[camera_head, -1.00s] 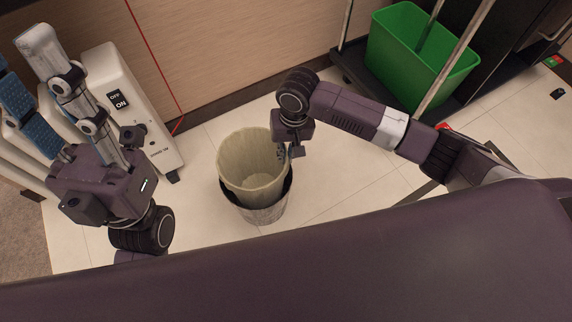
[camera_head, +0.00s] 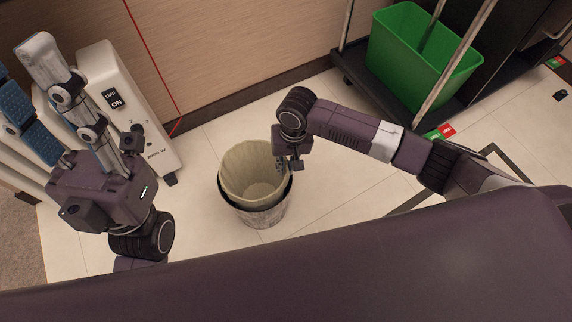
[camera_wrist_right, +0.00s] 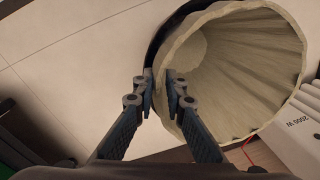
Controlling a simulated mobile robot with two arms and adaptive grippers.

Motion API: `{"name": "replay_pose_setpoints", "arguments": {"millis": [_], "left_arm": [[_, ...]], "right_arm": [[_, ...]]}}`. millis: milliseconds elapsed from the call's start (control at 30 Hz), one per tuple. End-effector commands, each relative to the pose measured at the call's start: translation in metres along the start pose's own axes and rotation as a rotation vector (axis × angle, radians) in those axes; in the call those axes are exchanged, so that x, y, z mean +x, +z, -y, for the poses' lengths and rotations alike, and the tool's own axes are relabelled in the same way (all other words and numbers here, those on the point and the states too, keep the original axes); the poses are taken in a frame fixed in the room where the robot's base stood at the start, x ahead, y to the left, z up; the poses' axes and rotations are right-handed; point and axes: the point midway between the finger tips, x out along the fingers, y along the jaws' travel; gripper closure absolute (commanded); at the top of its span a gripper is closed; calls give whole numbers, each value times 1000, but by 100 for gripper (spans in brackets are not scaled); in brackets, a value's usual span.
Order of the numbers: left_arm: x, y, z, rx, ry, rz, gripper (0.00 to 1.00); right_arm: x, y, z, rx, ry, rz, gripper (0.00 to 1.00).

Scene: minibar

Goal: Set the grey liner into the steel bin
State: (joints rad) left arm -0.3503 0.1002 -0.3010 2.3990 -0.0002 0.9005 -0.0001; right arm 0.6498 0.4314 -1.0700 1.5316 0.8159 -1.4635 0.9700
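The grey liner (camera_head: 240,165), pale and beige-looking, sits upright with its lower part inside the steel bin (camera_head: 262,216). Its rim stands above the bin's rim. In the right wrist view the liner (camera_wrist_right: 235,65) opens toward the upper right, with the bin's dark edge (camera_wrist_right: 155,45) beside it. My right gripper (camera_head: 288,164) is at the liner's right rim. Its fingertips (camera_wrist_right: 160,88) straddle the liner wall, one inside and one outside, closed close around it. My left gripper (camera_head: 24,75) is raised at the left, fingers apart and empty, away from the bin.
A white heater (camera_head: 125,105) stands at the left by the wooden wall panel. A cart with a green bucket (camera_head: 410,60) is at the upper right. A red line runs down the panel. The tiled floor around the bin is clear.

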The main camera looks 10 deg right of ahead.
Motion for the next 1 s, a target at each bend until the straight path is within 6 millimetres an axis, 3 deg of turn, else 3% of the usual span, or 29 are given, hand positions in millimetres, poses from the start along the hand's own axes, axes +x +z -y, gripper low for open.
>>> {"name": "replay_pose_setpoints", "arguments": {"millis": [100,467,767,1000], "left_arm": [[0,0,0,0,0,0,64],[-4,0,0,0,0,0,64],[33,-4,0,1,0,13,64],[28,53,6,19,-5,261,64]], "right_arm": [[0,0,0,1,0,0,76],[-5,-1,0,1,1,-2,76],[-74,-1,1,0,-1,-2,76],[-91,0,1,1,0,0,76]]}}
